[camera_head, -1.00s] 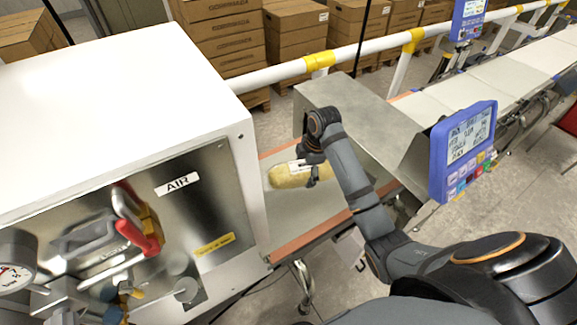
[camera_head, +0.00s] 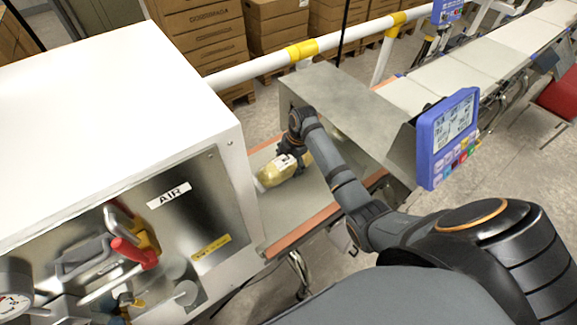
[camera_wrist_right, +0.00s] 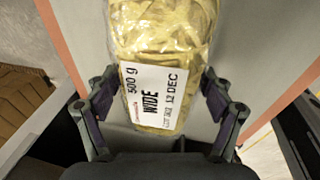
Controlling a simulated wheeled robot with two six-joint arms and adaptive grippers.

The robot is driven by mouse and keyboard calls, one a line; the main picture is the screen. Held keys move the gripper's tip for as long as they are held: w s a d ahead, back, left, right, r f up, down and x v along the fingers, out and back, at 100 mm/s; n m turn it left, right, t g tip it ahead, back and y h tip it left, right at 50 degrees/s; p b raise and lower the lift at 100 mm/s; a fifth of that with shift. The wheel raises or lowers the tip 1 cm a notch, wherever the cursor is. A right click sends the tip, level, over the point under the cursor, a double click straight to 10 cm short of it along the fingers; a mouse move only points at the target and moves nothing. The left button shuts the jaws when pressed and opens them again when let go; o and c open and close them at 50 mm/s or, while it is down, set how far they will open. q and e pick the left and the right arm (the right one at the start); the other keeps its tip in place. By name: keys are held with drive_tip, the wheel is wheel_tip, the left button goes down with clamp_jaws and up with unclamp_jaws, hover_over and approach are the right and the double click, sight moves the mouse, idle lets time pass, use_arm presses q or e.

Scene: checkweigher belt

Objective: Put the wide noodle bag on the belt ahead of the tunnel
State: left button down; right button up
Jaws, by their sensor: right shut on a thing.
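The wide noodle bag (camera_head: 276,171) is a clear bag of yellow noodles with a white label. In the right wrist view the bag (camera_wrist_right: 168,40) shows the label reading "WIDE" and "500 g". My right gripper (camera_head: 291,157) is shut on the bag, with a finger on each side of it in the right wrist view (camera_wrist_right: 160,95). The bag is over the grey belt (camera_head: 300,205), between the white cabinet and the metal tunnel (camera_head: 345,85). I cannot tell whether it touches the belt. My left gripper is not in view.
The white cabinet (camera_head: 110,90) with an "AIR" panel stands close at the left of the belt. A blue display (camera_head: 447,138) stands right of the tunnel. A white rail (camera_head: 265,68) and stacked cartons (camera_head: 200,35) are behind.

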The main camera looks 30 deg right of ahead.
wheel_tip(320, 180, down, 2)
drive_tip(key=shift+f, duration=0.1)
drive_tip(key=o, duration=1.4)
drive_tip(key=shift+f, duration=0.1)
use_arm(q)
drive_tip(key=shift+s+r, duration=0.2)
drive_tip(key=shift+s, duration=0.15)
use_arm(e)
drive_tip(key=shift+o, duration=1.4)
drive_tip(key=shift+s, duration=0.1)
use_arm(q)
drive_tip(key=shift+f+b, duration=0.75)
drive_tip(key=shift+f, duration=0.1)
use_arm(e)
drive_tip(key=r, duration=0.4)
drive_tip(key=s+d+r, duration=0.1)
drive_tip(key=r, duration=0.7)
drive_tip(key=shift+s+d, duration=0.3)
drive_tip(key=shift+f, duration=0.15)
